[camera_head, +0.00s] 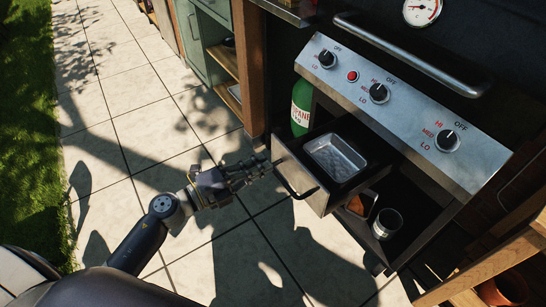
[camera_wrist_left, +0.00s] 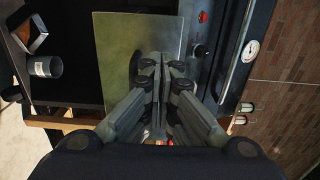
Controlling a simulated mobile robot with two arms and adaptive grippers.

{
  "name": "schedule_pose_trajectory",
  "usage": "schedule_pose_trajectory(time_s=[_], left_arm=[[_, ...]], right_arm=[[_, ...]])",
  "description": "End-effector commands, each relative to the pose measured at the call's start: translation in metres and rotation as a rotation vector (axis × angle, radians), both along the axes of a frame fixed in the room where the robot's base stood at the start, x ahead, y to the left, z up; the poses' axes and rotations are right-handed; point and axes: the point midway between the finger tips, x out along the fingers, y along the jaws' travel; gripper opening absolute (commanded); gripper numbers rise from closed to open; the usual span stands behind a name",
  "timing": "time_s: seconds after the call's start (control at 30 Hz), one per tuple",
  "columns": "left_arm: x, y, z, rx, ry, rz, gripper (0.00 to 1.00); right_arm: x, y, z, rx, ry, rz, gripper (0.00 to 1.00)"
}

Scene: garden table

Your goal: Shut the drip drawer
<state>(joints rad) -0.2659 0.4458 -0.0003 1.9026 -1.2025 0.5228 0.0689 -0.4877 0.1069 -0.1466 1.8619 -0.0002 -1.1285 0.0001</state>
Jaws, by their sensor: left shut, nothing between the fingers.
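The drip drawer (camera_head: 306,184) stands pulled out of the grill cabinet, below the knob panel. It has a dark handle on its front, and a silver foil tray (camera_head: 336,157) sits in it. My left gripper (camera_head: 262,165) is shut and empty, its fingertips close to the left end of the drawer front. In the left wrist view the shut fingers (camera_wrist_left: 162,62) lie over the metal drawer front (camera_wrist_left: 120,40). I cannot tell whether they touch it. My right gripper is not in view.
A knob panel (camera_head: 395,100) and an oven-style handle bar (camera_head: 410,55) are above the drawer. A green propane bottle (camera_head: 301,105) stands in the cabinet behind. A can (camera_head: 387,223) sits on the lower shelf. Paving on the left is clear.

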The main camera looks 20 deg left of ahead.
Motion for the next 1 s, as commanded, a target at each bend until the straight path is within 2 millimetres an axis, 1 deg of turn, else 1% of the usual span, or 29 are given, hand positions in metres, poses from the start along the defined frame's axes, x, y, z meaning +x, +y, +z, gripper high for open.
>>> schedule_pose_trajectory(time_s=[0.03, 0.1, 0.3, 0.43, 0.77, 0.9, 0.93, 1.0], left_arm=[[0.008, -0.006, 0.001, -0.002, -0.002, 0.000, 0.00], [0.016, -0.012, 0.001, -0.002, -0.002, 0.001, 0.00], [0.030, -0.023, 0.000, -0.002, 0.000, 0.001, 0.00], [0.032, -0.025, 0.000, -0.001, 0.001, 0.000, 0.00], [0.033, -0.025, 0.000, -0.001, 0.001, 0.000, 0.00], [0.037, -0.029, 0.001, -0.002, 0.001, 0.000, 0.00], [0.039, -0.030, 0.001, -0.002, 0.000, 0.000, 0.00], [0.046, -0.035, 0.002, -0.003, 0.000, 0.001, 0.00]], right_arm=[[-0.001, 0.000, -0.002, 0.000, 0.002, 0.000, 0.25], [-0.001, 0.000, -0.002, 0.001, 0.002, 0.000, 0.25], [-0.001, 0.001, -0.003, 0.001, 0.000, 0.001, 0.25], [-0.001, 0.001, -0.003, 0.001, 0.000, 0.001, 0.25], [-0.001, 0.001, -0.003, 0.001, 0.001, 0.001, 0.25], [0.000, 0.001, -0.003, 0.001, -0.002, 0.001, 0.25], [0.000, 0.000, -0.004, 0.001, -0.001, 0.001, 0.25], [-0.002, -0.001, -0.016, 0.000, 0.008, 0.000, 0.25]])
